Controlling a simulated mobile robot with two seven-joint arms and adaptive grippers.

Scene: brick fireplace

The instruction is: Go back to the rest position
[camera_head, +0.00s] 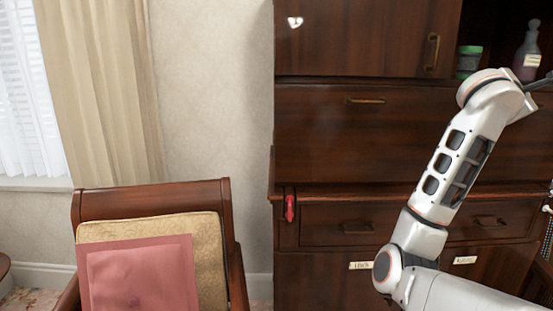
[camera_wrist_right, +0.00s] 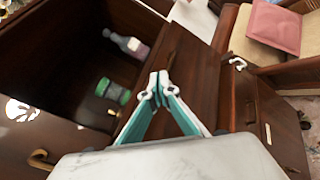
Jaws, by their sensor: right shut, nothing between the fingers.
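My right arm (camera_head: 450,170) reaches up across the right side of the head view, in front of the dark wooden cabinet (camera_head: 355,130). Its hand lies at or beyond the right edge there. In the right wrist view my right gripper (camera_wrist_right: 157,86) is shut, its teal-lined fingers meeting at the tips with nothing between them. It is in front of the cabinet, near the open compartment (camera_wrist_right: 70,60). My left gripper is not in view.
A bottle (camera_head: 527,52) and a green-lidded jar (camera_head: 468,62) stand in the open compartment at upper right. A red object (camera_head: 290,208) hangs on the cabinet's left side. An armchair (camera_head: 150,200) with a pink cushion (camera_head: 140,275) stands at left.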

